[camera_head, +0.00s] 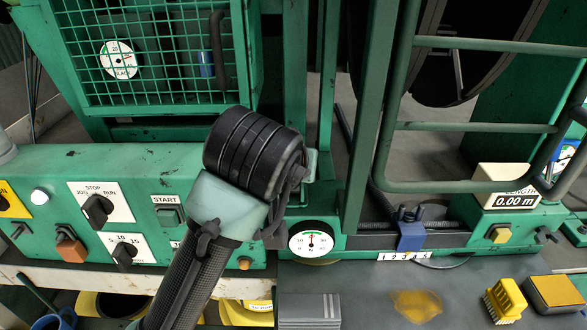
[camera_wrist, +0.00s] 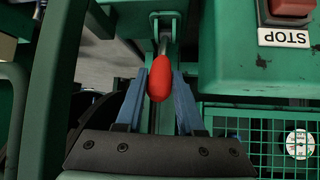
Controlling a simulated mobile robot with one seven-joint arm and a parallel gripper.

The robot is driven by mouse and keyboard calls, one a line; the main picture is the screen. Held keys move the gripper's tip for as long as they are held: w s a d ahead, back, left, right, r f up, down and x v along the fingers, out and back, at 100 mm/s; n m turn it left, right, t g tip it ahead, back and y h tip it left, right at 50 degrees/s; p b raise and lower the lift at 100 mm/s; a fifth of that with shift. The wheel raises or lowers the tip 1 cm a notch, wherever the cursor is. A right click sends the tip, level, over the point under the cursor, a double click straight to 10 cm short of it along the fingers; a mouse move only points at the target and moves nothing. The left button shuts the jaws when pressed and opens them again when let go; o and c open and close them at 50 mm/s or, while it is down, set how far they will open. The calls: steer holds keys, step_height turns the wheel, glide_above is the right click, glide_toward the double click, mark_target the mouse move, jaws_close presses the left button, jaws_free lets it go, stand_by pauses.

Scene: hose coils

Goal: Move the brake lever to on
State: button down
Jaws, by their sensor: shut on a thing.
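The brake lever shows in the wrist view as a red rounded knob (camera_wrist: 160,84) on a thin metal shaft (camera_wrist: 162,45) that runs up into a green bracket. My gripper (camera_wrist: 161,80) has its two blue fingers on either side of the knob and is shut on it. No on or off marking for the lever can be read. In the head view my dark arm and wrist reach over the green control panel (camera_head: 148,165); they hide the lever and my fingers there.
A red stop button (camera_wrist: 290,8) sits close on the right in the wrist view. A green mesh guard (camera_head: 155,50) stands behind the panel. Green frame bars (camera_head: 372,120) rise right of my wrist. A brush (camera_head: 503,300) lies on the grey bench at front right.

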steer(key=c, duration=0.5)
jaws_free()
steer(key=shift+s, duration=0.1)
steer(key=b+v, duration=0.1)
steer(key=v, duration=1.1)
steer(key=shift+s+r+b, duration=0.25)
steer(key=shift+r+b, duration=0.05)
steer(key=shift+b, duration=0.1)
